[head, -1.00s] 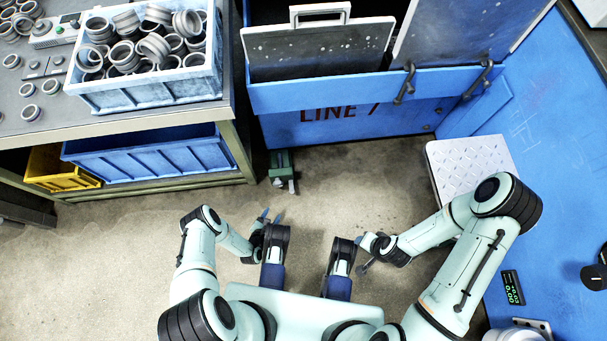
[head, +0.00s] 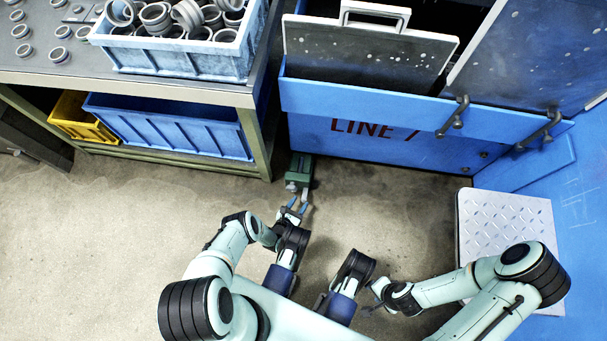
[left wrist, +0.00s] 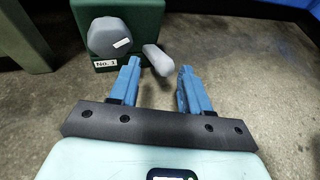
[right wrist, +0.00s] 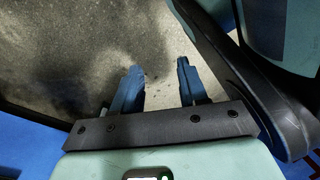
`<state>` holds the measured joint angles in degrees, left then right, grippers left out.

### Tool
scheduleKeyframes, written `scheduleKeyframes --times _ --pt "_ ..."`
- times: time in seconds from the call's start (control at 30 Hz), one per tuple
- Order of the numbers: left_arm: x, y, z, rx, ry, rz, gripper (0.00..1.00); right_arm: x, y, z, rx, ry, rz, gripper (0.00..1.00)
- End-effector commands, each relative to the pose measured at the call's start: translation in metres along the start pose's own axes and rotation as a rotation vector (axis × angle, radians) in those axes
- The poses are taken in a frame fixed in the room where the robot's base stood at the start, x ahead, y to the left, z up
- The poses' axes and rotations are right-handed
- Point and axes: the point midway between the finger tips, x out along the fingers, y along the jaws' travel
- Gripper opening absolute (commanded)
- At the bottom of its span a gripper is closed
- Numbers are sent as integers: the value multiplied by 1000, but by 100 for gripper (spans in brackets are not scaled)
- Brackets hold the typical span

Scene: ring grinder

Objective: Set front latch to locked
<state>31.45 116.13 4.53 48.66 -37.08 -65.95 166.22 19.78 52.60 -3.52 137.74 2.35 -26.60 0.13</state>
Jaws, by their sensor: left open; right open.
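A green block (head: 299,170) labelled "No. 1" stands low at the foot of the blue machine. It has a grey faceted knob (left wrist: 109,37) and a grey lever (left wrist: 157,60) sticking out to the knob's lower right. I cannot tell whether this is the front latch, or whether it is locked. My left gripper (head: 297,208) is open in front of the block. In the left wrist view, the lever's end shows between its blue fingertips (left wrist: 160,68), with no clear contact. My right gripper (right wrist: 156,85) is open and empty over bare floor.
The blue machine front (head: 400,145) marked "LINE 7" carries two dark handles (head: 453,117). A bench with a ring-filled bin (head: 180,62) stands left, with blue and yellow (head: 82,120) crates below. A chequered plate (head: 505,222) lies right. The floor between is clear.

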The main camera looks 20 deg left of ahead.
Motion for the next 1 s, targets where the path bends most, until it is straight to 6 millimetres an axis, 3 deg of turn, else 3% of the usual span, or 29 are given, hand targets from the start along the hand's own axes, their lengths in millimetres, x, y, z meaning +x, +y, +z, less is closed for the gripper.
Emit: scheduleKeyframes --times 0.1,0.23,0.63,0.8,1.0 --pt "20 -1 -2 1 -1 -1 47 12 12 14 16 -53 23 43" --pt "32 -1 -2 1 0 -1 47 16 20 25 28 -92 40 43" --pt "38 0 0 -1 1 0 47 18 25 31 35 -116 50 43" --pt "38 0 0 0 1 0 0 18 25 31 35 -116 50 43" --pt "39 2 0 -5 18 2 0 18 25 31 34 -115 49 43"
